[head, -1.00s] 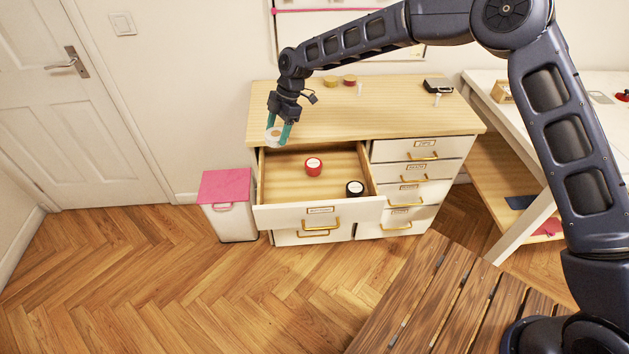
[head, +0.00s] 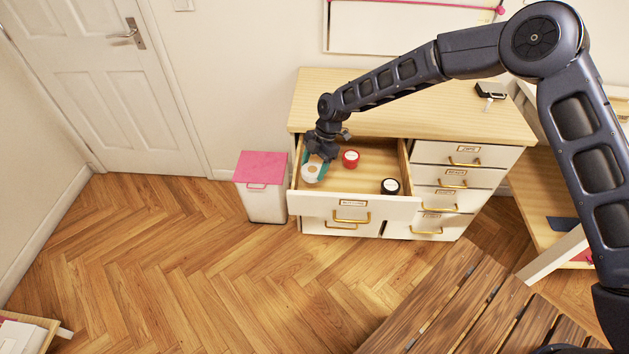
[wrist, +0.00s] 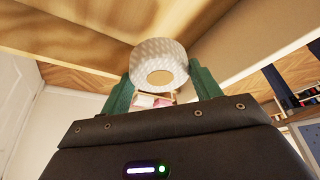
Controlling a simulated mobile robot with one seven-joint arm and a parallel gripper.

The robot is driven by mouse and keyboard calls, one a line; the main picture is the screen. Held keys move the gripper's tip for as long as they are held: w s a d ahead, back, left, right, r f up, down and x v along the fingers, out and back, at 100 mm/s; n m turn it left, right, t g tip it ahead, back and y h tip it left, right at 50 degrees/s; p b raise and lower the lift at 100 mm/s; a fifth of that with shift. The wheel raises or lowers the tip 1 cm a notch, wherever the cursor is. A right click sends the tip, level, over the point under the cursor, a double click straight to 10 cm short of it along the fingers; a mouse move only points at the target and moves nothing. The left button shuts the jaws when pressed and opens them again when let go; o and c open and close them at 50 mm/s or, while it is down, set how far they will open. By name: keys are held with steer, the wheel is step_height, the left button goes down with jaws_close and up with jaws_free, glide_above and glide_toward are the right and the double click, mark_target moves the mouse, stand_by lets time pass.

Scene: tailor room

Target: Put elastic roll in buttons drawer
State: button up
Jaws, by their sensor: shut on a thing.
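My gripper (head: 315,165) is shut on a white elastic roll (head: 311,173) with a tan core, at the left end of the open drawer (head: 345,203). In the wrist view the elastic roll (wrist: 160,68) sits between the two green fingers (wrist: 160,90). The drawer is the wide upper left one; its label is too small to read. A red roll (head: 351,158) and a black roll with a white top (head: 390,187) lie inside it. Whether the held roll touches the drawer floor cannot be told.
The wooden dresser top (head: 440,115) is behind the drawer, with a black box (head: 490,91) on it. Shut drawers with brass handles (head: 465,162) are to the right. A white bin with a pink lid (head: 261,168) stands at the left.

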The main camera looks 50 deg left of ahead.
steer(key=shift+f, duration=3.7)
steer(key=o, duration=1)
steer(key=shift+f, duration=0.15)
steer(key=v, duration=1.2)
